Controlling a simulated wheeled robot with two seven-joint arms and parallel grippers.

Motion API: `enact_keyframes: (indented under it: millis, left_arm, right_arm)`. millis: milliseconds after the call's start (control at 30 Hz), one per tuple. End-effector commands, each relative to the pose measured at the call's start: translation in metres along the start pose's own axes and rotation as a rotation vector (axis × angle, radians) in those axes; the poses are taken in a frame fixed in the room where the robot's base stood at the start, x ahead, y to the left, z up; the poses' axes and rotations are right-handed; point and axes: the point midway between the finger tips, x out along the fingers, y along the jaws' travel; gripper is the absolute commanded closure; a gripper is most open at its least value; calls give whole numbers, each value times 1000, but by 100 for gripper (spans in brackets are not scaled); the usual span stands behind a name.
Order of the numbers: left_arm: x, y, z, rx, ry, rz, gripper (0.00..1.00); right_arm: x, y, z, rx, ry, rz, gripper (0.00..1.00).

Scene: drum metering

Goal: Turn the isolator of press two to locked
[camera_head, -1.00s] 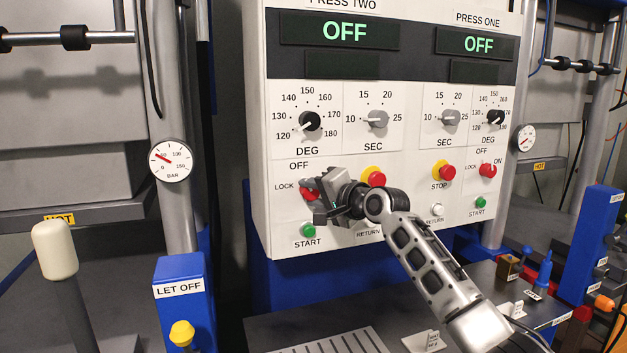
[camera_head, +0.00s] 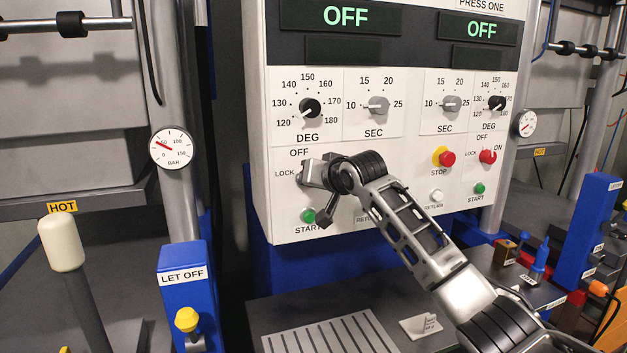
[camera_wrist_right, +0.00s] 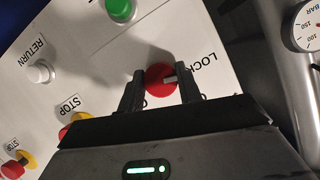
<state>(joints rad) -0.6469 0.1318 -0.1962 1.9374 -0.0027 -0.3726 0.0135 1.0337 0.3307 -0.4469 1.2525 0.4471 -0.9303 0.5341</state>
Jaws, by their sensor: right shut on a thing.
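The isolator of press two (camera_wrist_right: 158,76) is a red round knob with a white pointer, on the lower left of the control panel. In the right wrist view it sits between the two fingers of my right gripper (camera_wrist_right: 159,90), which is shut on it. The pointer lies toward the side of the LOCK lettering (camera_wrist_right: 198,65). In the head view my right gripper (camera_head: 306,174) is against the panel beside the LOCK label (camera_head: 284,174), under OFF, and hides the knob. My left gripper is not in view.
The green START button (camera_head: 308,215) sits just below my right gripper. The press one isolator (camera_head: 487,156) and red STOP button (camera_head: 447,158) are to the right. A blue LET OFF post (camera_head: 184,300) with a yellow knob stands at lower left.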

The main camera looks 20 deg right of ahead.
Motion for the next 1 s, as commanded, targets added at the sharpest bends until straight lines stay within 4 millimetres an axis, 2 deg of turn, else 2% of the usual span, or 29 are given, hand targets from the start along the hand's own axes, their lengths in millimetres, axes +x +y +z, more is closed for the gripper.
enact_keyframes:
  millis: [300,800,833,900,1000]
  left_arm:
    - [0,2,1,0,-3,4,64]
    - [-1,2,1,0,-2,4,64]
    - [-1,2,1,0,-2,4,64]
    - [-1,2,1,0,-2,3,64]
    - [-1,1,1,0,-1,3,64]
  right_arm:
    - [0,0,0,-101,-1,42,88]
    - [0,0,0,-119,-1,50,88]
    - [0,0,0,-119,-1,50,63]
    - [0,0,0,-119,-1,50,44]
    - [0,0,0,-118,0,49,44]
